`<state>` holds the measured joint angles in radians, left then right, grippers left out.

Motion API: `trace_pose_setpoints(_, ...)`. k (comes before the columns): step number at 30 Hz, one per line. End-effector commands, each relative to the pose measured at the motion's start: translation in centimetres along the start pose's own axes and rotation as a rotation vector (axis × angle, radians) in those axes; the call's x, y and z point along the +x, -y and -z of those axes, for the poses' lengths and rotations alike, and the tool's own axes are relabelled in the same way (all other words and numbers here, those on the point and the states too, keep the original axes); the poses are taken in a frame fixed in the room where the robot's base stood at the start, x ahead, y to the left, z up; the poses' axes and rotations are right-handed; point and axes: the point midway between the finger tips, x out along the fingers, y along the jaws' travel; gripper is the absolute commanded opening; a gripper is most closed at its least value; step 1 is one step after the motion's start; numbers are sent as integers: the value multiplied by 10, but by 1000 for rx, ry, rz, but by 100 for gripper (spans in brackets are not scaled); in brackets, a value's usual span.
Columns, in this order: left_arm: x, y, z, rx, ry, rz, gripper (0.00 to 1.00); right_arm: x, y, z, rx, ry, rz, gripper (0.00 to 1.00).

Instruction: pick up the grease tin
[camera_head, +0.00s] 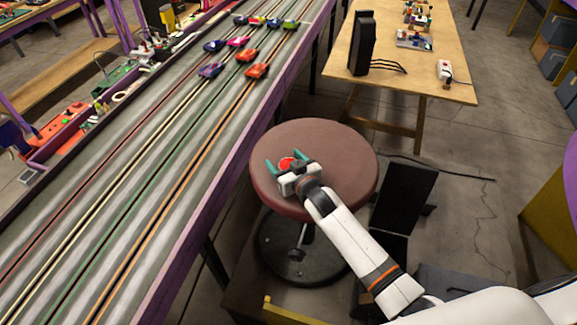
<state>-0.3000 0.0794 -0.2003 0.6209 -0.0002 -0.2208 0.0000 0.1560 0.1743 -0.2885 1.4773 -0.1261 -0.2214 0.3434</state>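The grease tin (286,163) looks like a small round red thing on the round brown stool seat (335,143). My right gripper (284,161) reaches over the stool from the lower right. Its two green fingers are spread apart, one on each side of the tin. I cannot tell whether the fingers touch it. The gripper body hides the near edge of the tin. My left gripper is not in view.
A long slot track (150,170) with several toy cars (257,71) runs along the left. A wooden table (420,75) with a black screen (362,42) stands at the back right.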

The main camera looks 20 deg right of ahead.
Motion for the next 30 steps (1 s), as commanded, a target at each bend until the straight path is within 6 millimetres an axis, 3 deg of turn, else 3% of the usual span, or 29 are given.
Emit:
trace_pose_setpoints(1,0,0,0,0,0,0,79,0,0,0,0,0,0,65)
trace_pose_setpoints(9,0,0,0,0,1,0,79,0,0,0,0,1,0,24)
trace_pose_setpoints(17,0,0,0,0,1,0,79,-1,0,-5,-1,2,0,24)
trace_pose_setpoints(30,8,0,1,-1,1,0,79,-16,0,-82,-1,6,0,24)
